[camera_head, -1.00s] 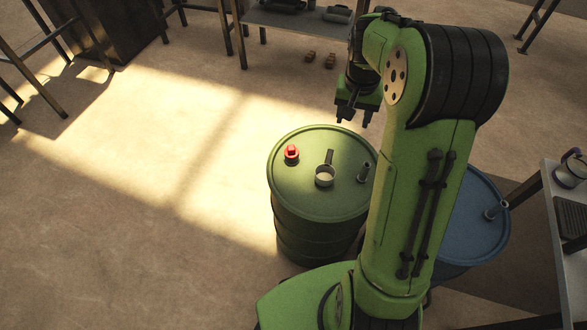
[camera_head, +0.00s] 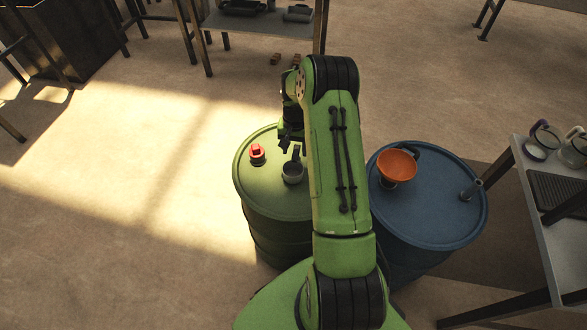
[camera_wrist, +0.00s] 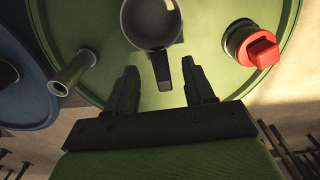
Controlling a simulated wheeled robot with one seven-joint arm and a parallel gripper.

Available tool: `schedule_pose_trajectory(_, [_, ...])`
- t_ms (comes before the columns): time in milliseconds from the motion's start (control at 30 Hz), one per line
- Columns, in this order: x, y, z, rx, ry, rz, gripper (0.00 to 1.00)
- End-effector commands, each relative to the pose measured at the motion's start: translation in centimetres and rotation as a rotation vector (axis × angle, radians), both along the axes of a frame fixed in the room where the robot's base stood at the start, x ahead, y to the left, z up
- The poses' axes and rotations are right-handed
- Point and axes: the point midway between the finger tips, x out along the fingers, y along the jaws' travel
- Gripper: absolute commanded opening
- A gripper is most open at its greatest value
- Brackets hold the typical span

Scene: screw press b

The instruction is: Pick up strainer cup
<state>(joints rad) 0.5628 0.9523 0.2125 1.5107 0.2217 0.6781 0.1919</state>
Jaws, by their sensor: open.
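The strainer cup (camera_head: 292,174) is a small grey metal cup with a dark flat handle. It stands upright on the lid of the green drum (camera_head: 262,203). In the wrist view the cup (camera_wrist: 150,22) is at the top middle, partly cut off by the frame, its handle pointing at my gripper. My gripper (camera_wrist: 162,70) is open, with one finger on each side of the handle's end and a visible gap on both sides. In the head view my gripper (camera_head: 290,149) is just behind the cup, at the handle. Its exact height above the lid is hard to tell.
A red cap (camera_head: 257,153) sits on the green drum left of the cup. A metal pipe stub (camera_wrist: 73,71) stands on the other side in the wrist view. A blue drum (camera_head: 440,220) with an orange funnel (camera_head: 397,166) stands right. A side table (camera_head: 535,205) holds kettles.

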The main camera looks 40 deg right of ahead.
Motion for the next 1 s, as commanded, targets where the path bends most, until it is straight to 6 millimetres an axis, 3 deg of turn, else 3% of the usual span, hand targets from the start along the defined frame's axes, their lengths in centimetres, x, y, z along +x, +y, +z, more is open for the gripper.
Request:
schedule_pose_trajectory(333, [-0.2, 0.2, -5.3, 0.001, 0.001, 0.001, 0.53])
schedule_pose_trajectory(567, [-0.2, 0.2, -5.3, -0.001, -0.001, 0.001, 0.52])
schedule_pose_trajectory(900, [-0.2, 0.2, -5.3, -0.001, -0.001, 0.001, 0.00])
schedule_pose_trajectory(1000, [-0.2, 0.2, -5.3, -0.001, -0.001, 0.001, 0.00])
